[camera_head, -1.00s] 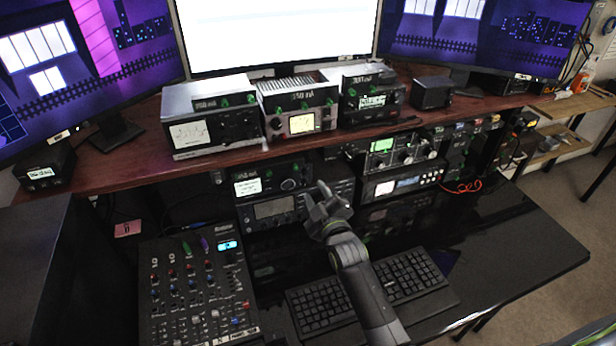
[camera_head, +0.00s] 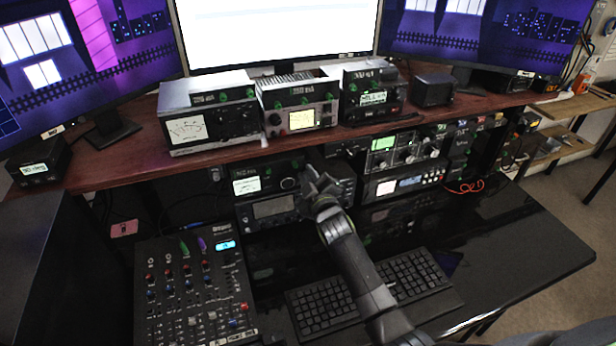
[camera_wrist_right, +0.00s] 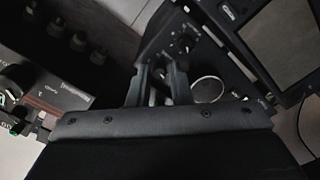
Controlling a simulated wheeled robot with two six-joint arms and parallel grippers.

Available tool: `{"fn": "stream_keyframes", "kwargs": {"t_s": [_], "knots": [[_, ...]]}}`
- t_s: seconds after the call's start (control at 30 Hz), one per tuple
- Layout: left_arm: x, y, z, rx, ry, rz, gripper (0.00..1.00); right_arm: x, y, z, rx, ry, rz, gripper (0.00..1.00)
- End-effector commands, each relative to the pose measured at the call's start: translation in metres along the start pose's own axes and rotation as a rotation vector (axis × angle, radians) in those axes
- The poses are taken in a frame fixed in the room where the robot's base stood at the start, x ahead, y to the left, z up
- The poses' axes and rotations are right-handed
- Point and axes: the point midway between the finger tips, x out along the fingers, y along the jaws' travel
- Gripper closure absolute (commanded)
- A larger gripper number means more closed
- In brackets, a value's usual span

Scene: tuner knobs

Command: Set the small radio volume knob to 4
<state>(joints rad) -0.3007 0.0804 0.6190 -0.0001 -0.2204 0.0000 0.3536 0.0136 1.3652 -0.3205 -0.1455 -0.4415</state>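A small radio unit (camera_head: 266,172) with a lit pale display sits on the lower shelf, on top of a larger radio. A round dark knob (camera_head: 288,183) shows on the right of its front. I cannot read its setting. My right gripper (camera_head: 316,178) is just right of this knob, in front of the lower units. In the right wrist view, the two fingers (camera_wrist_right: 164,82) are parted with a gap between them. Beyond them is a dark panel with small knobs (camera_wrist_right: 184,44) and a larger ringed dial (camera_wrist_right: 207,89). I see no knob clearly held. My left gripper is out of view.
A larger radio (camera_head: 272,208) sits beneath the small one. A mixer (camera_head: 195,290) lies at the lower left and a keyboard (camera_head: 415,275) below the gripper. Several instruments line the wooden shelf (camera_head: 225,156) above. The black desk (camera_head: 530,235) is clear at right.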

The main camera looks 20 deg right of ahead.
Motion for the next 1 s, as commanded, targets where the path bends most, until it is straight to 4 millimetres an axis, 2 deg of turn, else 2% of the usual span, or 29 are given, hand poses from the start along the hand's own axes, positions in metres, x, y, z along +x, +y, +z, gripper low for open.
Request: {"fn": "stream_keyframes", "kwargs": {"t_s": [0.03, 0.13, 0.57, 1.0], "knots": [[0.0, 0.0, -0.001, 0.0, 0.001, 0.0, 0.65, 0.0, 0.0, 0.0, 0.0, 0.0, 0.0, 0.88], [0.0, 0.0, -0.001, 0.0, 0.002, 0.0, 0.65, 0.0, 0.0, 0.0, 0.0, 0.0, 0.0, 1.0], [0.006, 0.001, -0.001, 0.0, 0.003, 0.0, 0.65, 0.0, -0.001, 0.002, 0.065, -0.001, 0.0, 1.0], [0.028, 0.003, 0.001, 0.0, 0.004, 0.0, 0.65, 0.0, -0.002, 0.003, 0.413, -0.002, 0.001, 1.0]]}}
